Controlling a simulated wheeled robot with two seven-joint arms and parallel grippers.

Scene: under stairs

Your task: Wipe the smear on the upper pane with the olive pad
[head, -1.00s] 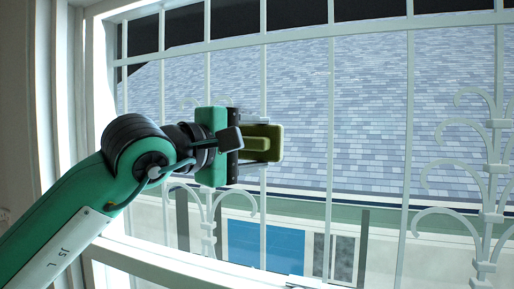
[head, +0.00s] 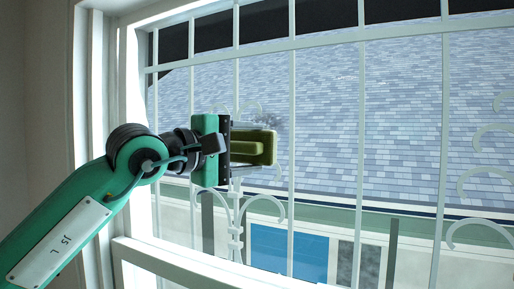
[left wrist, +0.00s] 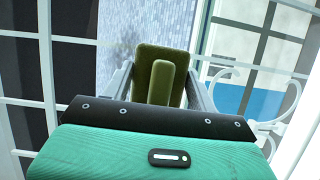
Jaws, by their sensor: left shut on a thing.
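My left gripper (head: 256,147) is shut on the olive pad (head: 264,148), by the raised block on its back. In the left wrist view the olive pad (left wrist: 157,54) stands between the two fingers of my left gripper (left wrist: 160,80). A faint grey smear (head: 271,116) shows on the upper pane (head: 325,130), just above and behind the pad's upper right edge. The smear (left wrist: 121,52) also shows left of the pad in the left wrist view. I cannot tell whether the pad touches the glass. My right gripper is not in view.
White window bars (head: 361,140) and curled ironwork (head: 237,215) cross the view around the pad. The white frame (head: 136,110) stands at the left, with a white sill rail (head: 175,262) below. A shingled roof and a blue panel (head: 287,252) lie outside.

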